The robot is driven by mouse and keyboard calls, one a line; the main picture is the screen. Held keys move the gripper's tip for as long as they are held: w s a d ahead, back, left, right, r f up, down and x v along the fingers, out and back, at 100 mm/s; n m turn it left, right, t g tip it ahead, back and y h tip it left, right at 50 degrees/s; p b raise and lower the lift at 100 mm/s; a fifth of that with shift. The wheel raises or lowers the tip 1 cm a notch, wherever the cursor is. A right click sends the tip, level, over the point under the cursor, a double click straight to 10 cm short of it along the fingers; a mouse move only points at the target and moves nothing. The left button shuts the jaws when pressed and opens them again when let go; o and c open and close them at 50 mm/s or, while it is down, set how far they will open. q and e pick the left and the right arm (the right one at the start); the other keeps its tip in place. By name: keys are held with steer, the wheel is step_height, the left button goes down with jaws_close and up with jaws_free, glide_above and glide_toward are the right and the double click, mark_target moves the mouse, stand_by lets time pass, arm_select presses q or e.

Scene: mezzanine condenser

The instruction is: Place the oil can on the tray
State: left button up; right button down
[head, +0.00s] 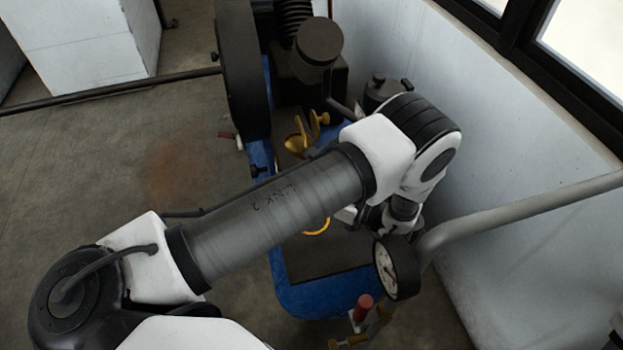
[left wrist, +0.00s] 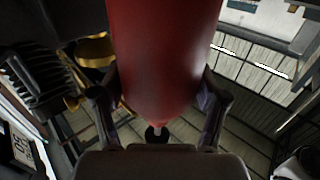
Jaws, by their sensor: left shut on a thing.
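My left gripper (left wrist: 158,97) is shut on a smooth red rounded body, which I take to be the oil can (left wrist: 160,50). It fills the upper middle of the left wrist view, a finger on each side, and its far end runs out of the picture. In the head view my left arm reaches across the blue tank, and its links hide most of the gripper and the can. A dark flat plate (head: 318,257) lies on top of the blue tank (head: 310,300); I cannot tell whether it is the tray. My right gripper is not in view.
A black compressor pump (head: 318,45) with a flywheel (head: 243,75) stands behind, with brass fittings (head: 296,140) in front of it. A round gauge (head: 397,268), a red-handled valve (head: 363,305) and a grey pipe (head: 520,211) stand near the tank. A wall (head: 480,130) closes the right side.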

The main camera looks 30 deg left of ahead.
arm_select(q)
steer(key=shift+f+p, duration=0.35)
steer(key=shift+f, duration=0.6)
steer(key=shift+w+f, duration=0.15)
steer(key=shift+w, duration=0.05)
steer(key=shift+s, duration=0.1)
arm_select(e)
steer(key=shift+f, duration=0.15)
arm_select(q)
steer(key=shift+f, duration=0.1)
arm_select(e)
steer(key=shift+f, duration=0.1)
arm_select(q)
steer(key=shift+f+b, duration=0.5)
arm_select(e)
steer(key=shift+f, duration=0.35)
arm_select(q)
steer(key=o, duration=1.8)
steer(key=shift+s, duration=0.1)
